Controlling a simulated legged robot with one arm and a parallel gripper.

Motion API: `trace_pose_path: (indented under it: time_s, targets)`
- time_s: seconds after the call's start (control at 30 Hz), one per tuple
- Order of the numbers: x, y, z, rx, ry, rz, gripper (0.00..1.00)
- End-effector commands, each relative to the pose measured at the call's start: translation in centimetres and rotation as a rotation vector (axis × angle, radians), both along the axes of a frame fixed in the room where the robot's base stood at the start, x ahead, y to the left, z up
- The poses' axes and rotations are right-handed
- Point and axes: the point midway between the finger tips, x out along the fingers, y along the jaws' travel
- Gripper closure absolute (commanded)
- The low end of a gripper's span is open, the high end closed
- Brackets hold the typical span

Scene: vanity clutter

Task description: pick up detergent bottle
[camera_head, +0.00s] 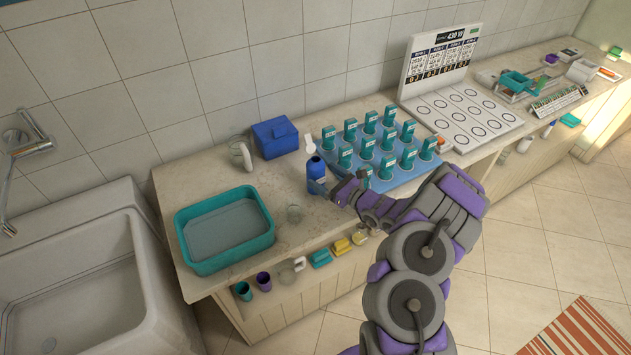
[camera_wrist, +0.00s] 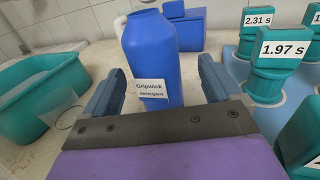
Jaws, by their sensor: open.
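The detergent bottle (camera_head: 316,172) is blue and stands upright on the counter, left of my gripper in the head view. In the wrist view the blue bottle (camera_wrist: 153,55) carries a white label reading "Gripwick detergent". My gripper (camera_wrist: 158,90) is open, with one finger on each side of the bottle's lower part. The gripper (camera_head: 330,186) is close to the bottle in the head view. I cannot tell whether either finger touches it. The bottle's base is partly hidden by the gripper.
A teal basin (camera_head: 252,252) stands to the left, and a blue box (camera_head: 275,138) behind. Several teal labelled items stand on a blue mat (camera_head: 405,178) to the right. A clear glass (camera_head: 294,214) stands in front. A sink (camera_head: 85,290) is at far left.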

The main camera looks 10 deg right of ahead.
Motion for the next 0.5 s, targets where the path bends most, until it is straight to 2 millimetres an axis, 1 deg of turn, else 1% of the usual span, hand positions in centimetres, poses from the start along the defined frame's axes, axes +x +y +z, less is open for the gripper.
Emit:
trace_pose_path:
  time_s: [0.17, 0.37, 0.5]
  targets:
    - [0.7, 0.7, -0.1, -0.001, -0.001, 0.002, 0.08]
    - [2.6, 2.9, -0.6, -0.003, -0.001, 0.005, 0.08]
    - [3.9, 3.7, -0.4, -0.002, -0.001, 0.002, 0.08]
